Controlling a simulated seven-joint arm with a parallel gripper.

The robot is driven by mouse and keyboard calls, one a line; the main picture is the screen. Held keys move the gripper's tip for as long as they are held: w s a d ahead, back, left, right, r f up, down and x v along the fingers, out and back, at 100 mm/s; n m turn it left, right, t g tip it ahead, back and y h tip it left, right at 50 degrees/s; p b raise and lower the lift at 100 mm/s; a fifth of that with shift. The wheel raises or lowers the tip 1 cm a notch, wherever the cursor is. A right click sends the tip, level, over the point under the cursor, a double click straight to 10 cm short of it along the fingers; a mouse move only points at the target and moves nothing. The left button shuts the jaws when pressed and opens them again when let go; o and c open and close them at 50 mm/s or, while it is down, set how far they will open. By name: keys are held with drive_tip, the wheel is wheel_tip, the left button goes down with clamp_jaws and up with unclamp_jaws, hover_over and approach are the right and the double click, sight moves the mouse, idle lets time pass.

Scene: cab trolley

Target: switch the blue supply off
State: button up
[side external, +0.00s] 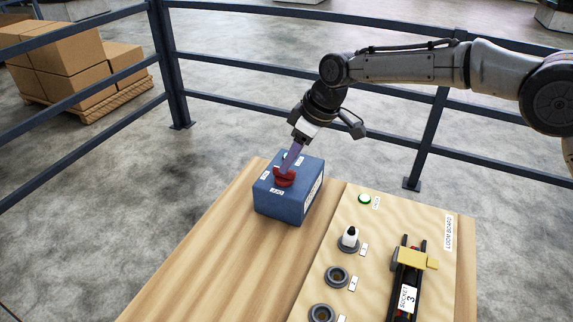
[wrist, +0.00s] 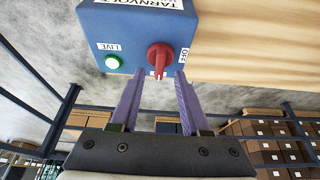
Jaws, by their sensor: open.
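The blue supply box (side external: 279,205) stands on the wooden table top, and it also shows in the wrist view (wrist: 125,30). Its red rotary knob (wrist: 160,54) has its white-marked end toward the bottom of the wrist picture. The OFF label (wrist: 184,55) is to the right of the knob. A green lamp (wrist: 113,62) beside the LIVE label looks lit. My gripper (wrist: 160,76) is open, its two purple fingers on either side of the knob's marked end, with gaps visible. In the side view my gripper (side external: 288,168) reaches down to the red knob (side external: 285,179), partly hiding the box's top.
A pale board (side external: 345,205) beside the box carries a green button (side external: 365,198), round sockets (side external: 336,277) and a black rail with a yellow block (side external: 412,259). Dark railings (side external: 300,108) run behind the table. Cartons (side external: 75,70) stand far left.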

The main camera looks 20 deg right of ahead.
drive_tip(key=shift+x, duration=1.55)
clamp_jaws()
